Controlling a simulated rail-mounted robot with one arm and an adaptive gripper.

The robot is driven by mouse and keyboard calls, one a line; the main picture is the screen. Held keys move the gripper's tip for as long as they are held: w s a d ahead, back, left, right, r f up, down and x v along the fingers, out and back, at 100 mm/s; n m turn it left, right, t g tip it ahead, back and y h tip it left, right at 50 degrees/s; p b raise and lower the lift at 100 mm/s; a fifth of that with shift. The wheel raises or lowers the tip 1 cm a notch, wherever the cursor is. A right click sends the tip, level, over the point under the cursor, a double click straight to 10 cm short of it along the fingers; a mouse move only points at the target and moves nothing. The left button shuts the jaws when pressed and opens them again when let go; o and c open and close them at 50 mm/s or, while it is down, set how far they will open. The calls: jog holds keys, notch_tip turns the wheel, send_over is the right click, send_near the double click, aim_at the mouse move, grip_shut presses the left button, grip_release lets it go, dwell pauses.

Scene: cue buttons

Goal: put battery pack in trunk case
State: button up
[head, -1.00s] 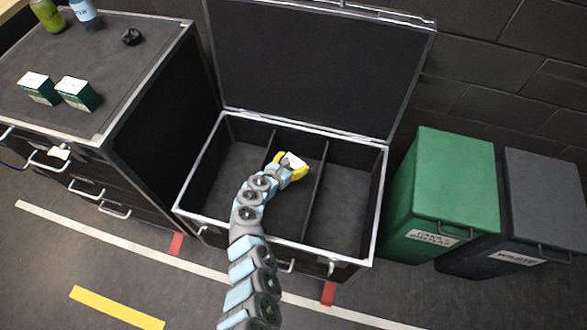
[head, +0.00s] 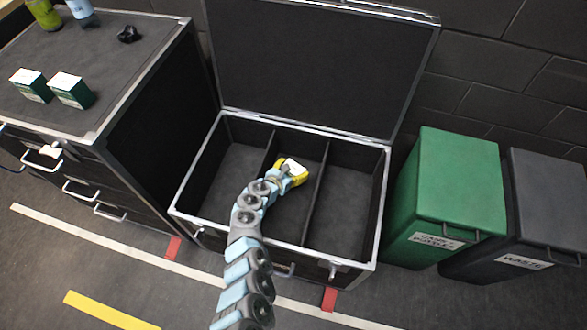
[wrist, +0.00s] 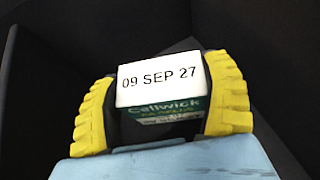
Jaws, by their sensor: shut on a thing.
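The trunk case (head: 181,211) stands open in the head view, its lid (head: 315,60) raised against the wall, with two dividers making three compartments. My gripper (head: 293,172) reaches into the middle compartment. In the wrist view my gripper (wrist: 163,115) has yellow fingers shut on the battery pack (wrist: 160,82). The pack shows a white face reading "09 SEP 27" and a dark green side reading "Callwick". In the head view only the white top of the pack (head: 294,165) shows between the fingers. I cannot tell whether it touches the compartment floor.
A black drawer cabinet (head: 150,70) at left carries two green-and-white boxes (head: 50,88), a dark small object (head: 129,34), a green can (head: 45,14) and a blue-labelled container (head: 82,10). A green bin (head: 455,185) and a dark waste bin (head: 535,210) stand right of the case. Both outer compartments look empty.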

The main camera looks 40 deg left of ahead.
aim_at(293, 167)
jog(key=shift+w+d+f, duration=0.1)
jog(key=shift+f, duration=0.3)
jog(key=o, duration=1.1)
jog(key=shift+r, duration=0.55)
jog(key=p+v, duration=0.4)
jog(key=v, duration=0.1)
jog(key=shift+r, duration=0.2)
jog(key=shift+p+v, duration=0.45)
jog(key=shift+v, duration=0.75)
